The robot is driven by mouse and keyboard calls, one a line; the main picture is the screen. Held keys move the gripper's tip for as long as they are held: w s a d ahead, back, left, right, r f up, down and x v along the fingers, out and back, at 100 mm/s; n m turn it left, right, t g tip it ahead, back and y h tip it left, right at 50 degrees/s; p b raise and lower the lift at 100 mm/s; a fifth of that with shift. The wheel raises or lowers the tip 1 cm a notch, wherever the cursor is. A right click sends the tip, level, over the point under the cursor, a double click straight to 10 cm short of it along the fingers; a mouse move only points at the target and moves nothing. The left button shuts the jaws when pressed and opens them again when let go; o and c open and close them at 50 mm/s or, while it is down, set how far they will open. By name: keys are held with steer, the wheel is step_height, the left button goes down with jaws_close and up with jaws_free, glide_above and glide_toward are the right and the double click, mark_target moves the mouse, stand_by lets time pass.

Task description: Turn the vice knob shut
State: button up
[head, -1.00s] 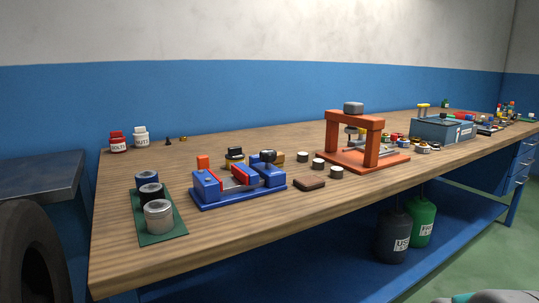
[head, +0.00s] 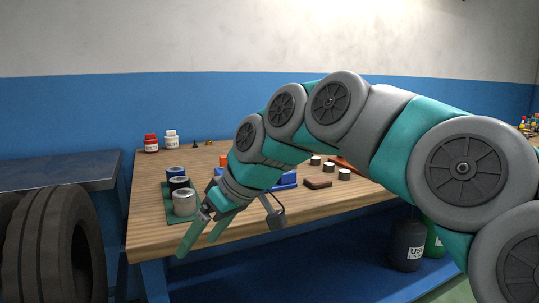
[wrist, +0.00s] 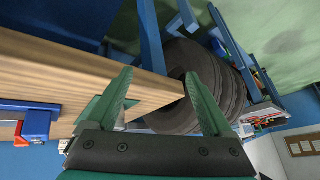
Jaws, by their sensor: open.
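The blue vice (head: 287,181) stands on the wooden bench, mostly hidden behind my arm in the head view. A bit of its red-orange part (head: 223,160) shows above my wrist. Its knob is hidden there. In the wrist view, part of the blue vice (wrist: 30,106) with a red piece lies at the left edge; I cannot make out the knob. My gripper (head: 200,243) is open and empty, its fingers pointing down and left near the bench's front edge. In the wrist view, the open fingers (wrist: 158,76) are apart from the vice.
Several cans, one silver (head: 184,202), stand on a green mat (head: 197,234) close to my gripper. Tyres (head: 60,240) stand at the left under a dark shelf (head: 65,172). A brown block (head: 318,184) and small cylinders lie right of the vice. Red (head: 151,143) and white bottles stand behind.

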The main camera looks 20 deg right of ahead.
steer(key=w+d+r, duration=0.1)
steer(key=w+r, duration=0.1)
steer(key=w+d+r+t+y, duration=0.1)
steer(key=w+r, duration=0.1)
steer(key=w+d+r+t, duration=0.1)
steer(key=w+d+r, duration=0.1)
steer(key=w, duration=0.1)
steer(key=shift+r+n+y, duration=0.15)
steer(key=shift+n+y, duration=0.15)
steer(key=w+d+r+m+t, duration=0.15)
steer(key=w+d, duration=0.25)
steer(key=d, duration=0.5)
steer(key=w+d+t+h, duration=0.1)
steer(key=w+d+t, duration=0.3)
steer(key=d, duration=0.5)
steer(key=w+d+r+m+t, duration=0.1)
steer(key=w+d, duration=0.4)
steer(key=d, duration=0.3)
steer(key=shift+g, duration=0.25)
steer(key=p+x, duration=0.1)
steer(key=x, duration=0.5)
steer(key=shift+w+f, duration=0.25)
steer(key=shift+w, duration=0.05)
jaws_close()
